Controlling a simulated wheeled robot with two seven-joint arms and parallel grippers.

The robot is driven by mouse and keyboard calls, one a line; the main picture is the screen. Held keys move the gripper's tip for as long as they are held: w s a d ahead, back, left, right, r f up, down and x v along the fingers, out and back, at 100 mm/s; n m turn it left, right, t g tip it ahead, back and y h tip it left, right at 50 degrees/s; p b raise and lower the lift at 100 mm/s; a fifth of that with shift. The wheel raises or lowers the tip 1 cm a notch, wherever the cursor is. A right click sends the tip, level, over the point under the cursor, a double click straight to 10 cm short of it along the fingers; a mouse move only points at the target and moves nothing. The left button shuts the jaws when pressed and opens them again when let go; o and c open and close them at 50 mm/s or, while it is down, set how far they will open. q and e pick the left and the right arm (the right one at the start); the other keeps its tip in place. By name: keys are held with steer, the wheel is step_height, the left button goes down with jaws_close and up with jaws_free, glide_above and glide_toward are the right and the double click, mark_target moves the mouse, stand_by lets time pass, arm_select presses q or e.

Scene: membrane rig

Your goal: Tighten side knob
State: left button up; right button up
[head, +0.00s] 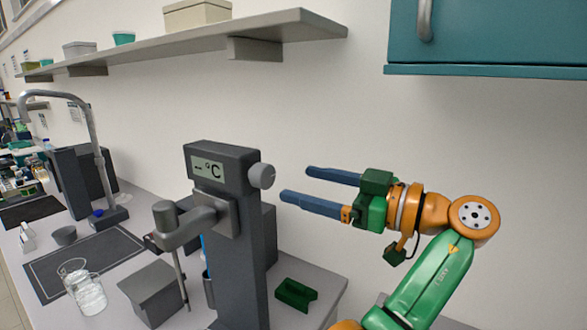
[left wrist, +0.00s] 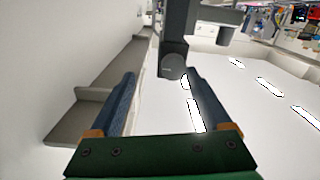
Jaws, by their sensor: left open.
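The side knob (head: 262,176) is a round grey knob on the right side of the dark grey rig head (head: 220,165), whose display reads "-- °C". My left gripper (head: 297,184) is open and empty, with its two blue fingers pointing at the knob from the right. The fingertips stop a little short of it, with a visible gap. In the left wrist view the knob (left wrist: 174,67) shows as a grey disc beyond the fingertips, between them but nearer the right-hand finger. My right gripper is not in view.
A grey clamp arm (head: 185,225) with a thin rod sticks out from the rig's front. A grey block (head: 152,290), a glass beaker (head: 88,293) and a green holder (head: 296,294) stand on the bench. A shelf (head: 180,42) and teal cabinet (head: 485,35) hang above.

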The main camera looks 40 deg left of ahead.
mark_target(269, 178)
arm_select(q)
steer(key=s+a, duration=0.2)
steer(key=s+a+r+p, duration=0.1)
steer(key=s+a, duration=0.1)
steer(key=shift+a+r+p, duration=0.2)
steer(key=shift+a+p, duration=0.05)
steer(key=shift+p, duration=0.05)
steer(key=shift+w+a+f, duration=0.1)
steer(key=shift+a+f, duration=0.05)
steer(key=shift+a, duration=0.35)
steer(key=shift+w+a+f, duration=0.1)
steer(key=shift+a, duration=0.35)
steer(key=shift+w+f, duration=0.25)
steer(key=shift+w, duration=0.3)
steer(key=shift+s+d+r, duration=0.15)
steer(key=shift+s, duration=0.15)
steer(key=c, duration=0.9)
jaws_close()
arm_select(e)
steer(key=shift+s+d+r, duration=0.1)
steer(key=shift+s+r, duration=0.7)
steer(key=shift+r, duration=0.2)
